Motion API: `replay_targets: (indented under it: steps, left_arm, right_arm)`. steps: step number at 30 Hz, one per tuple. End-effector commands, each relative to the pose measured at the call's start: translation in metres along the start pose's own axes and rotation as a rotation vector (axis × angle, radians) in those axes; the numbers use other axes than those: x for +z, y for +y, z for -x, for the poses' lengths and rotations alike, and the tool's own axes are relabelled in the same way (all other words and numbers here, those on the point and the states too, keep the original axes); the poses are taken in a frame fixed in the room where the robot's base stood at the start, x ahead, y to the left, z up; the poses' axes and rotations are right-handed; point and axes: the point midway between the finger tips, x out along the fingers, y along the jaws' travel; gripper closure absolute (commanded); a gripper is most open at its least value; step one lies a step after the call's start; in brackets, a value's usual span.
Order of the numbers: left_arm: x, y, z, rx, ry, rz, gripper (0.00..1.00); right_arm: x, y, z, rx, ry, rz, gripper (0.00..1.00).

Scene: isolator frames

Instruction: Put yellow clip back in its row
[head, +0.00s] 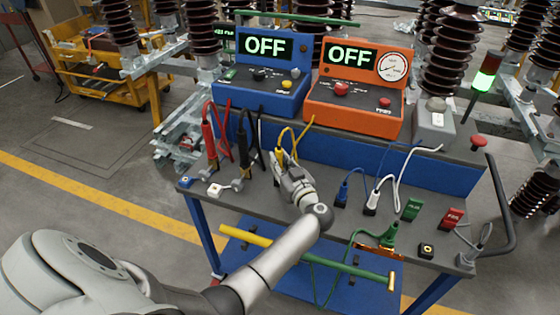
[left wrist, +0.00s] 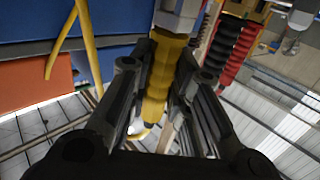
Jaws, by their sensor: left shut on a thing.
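The yellow clip (left wrist: 160,75) is between the fingers of my left gripper (left wrist: 152,110) in the left wrist view, with its grip pointing down the picture. In the head view my left gripper (head: 282,165) is over the middle of the grey bench top and hides most of the yellow clip (head: 279,155); a yellow cable loops up behind it. The row holds a red clip (head: 210,150) and a black clip (head: 244,160) to the left, a blue clip (head: 342,192) and a white clip (head: 373,200) to the right. My right gripper is not in view.
A blue box (head: 264,95) and an orange box (head: 352,112), both reading OFF, stand behind the row. A green clip (head: 388,236) lies near the bench's front right. Green (head: 411,209) and red (head: 452,216) blocks are at right. Loose cables hang around the clips.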

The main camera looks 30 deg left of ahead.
Motion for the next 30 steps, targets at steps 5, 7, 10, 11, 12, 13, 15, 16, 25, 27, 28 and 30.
replay_targets:
  steps: [5, 7, 10, 11, 12, 13, 15, 16, 25, 27, 28, 30]
  left_arm:
    - [0.005, 0.000, 0.000, 0.000, 0.000, 0.001, 1.00]
    - [0.007, 0.000, 0.000, 0.000, 0.000, 0.000, 1.00]
    - [0.009, 0.000, -0.001, 0.000, 0.000, 0.000, 1.00]
    - [0.010, 0.000, -0.001, 0.000, 0.000, 0.000, 1.00]
    - [0.011, 0.000, -0.001, 0.001, 0.000, 0.000, 1.00]
    - [0.012, 0.000, -0.001, 0.001, 0.000, 0.000, 1.00]
    - [0.013, 0.000, -0.001, 0.001, 0.001, 0.000, 1.00]
    - [0.014, 0.000, -0.001, 0.001, 0.001, 0.000, 1.00]
    - [0.018, 0.000, -0.001, 0.001, 0.001, 0.001, 0.72]
    - [0.018, 0.000, -0.001, 0.001, 0.001, 0.001, 0.63]
    - [0.018, 0.000, -0.001, 0.001, 0.001, 0.001, 0.59]
    - [0.018, 0.000, -0.001, 0.001, 0.001, 0.000, 0.56]
  right_arm:
    - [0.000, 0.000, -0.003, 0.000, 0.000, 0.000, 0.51]
    - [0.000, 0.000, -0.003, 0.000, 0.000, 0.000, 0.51]
    - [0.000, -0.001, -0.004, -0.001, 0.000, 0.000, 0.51]
    - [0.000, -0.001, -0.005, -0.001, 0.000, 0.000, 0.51]
    - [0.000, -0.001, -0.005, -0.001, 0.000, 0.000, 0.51]
    - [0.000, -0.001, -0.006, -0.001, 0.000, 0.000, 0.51]
    - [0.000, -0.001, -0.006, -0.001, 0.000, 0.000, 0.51]
    - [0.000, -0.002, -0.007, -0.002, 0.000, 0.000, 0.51]
    - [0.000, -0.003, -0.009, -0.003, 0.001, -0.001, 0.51]
    - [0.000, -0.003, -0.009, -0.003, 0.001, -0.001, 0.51]
    - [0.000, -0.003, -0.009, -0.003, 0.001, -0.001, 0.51]
    - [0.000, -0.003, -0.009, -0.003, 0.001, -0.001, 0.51]
